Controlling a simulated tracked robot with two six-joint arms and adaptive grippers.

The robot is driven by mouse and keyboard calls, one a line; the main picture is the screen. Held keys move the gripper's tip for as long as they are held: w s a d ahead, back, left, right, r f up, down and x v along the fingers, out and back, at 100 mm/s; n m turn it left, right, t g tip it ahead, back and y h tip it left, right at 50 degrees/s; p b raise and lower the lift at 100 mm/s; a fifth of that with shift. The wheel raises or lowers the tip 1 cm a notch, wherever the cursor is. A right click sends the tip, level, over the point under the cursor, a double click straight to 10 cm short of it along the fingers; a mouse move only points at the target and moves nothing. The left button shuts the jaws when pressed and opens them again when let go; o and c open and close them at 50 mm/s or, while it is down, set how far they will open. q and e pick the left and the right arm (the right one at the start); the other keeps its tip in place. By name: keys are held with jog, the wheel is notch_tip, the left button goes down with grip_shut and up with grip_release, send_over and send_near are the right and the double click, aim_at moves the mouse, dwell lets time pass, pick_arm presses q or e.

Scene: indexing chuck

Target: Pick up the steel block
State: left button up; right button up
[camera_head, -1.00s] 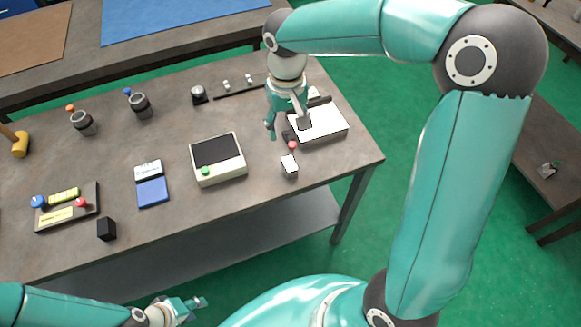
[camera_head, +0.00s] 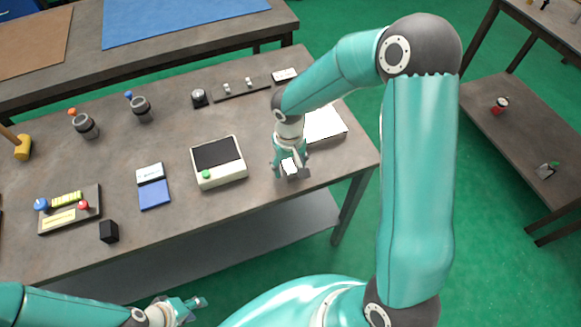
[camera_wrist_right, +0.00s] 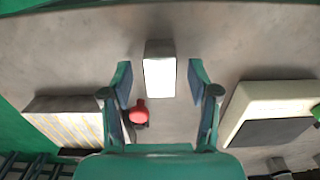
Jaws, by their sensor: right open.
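The steel block (camera_head: 290,166) is a small block with a bright top, standing on the workbench near its front right edge. In the right wrist view, the block (camera_wrist_right: 160,76) lies between the lines of the two fingers, apart from both. My right gripper (camera_head: 291,174) is open and empty, pointing down over the block and partly hiding it in the head view. Its fingertips also show in the right wrist view (camera_wrist_right: 160,80). How high they are above the bench is hard to tell. My left gripper (camera_head: 199,309) is at the bottom of the head view, off the bench, with its fingers apart and empty.
A red knob (camera_wrist_right: 138,111) stands close to the left finger in the right wrist view. A cream device with a dark screen (camera_head: 219,162) is left of the block, and a white-topped plate (camera_head: 325,123) is behind it to the right. The bench front between device and black cube (camera_head: 109,232) is clear.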

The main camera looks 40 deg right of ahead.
jog(key=shift+f, duration=0.35)
grip_shut()
jog(key=shift+r, duration=0.15)
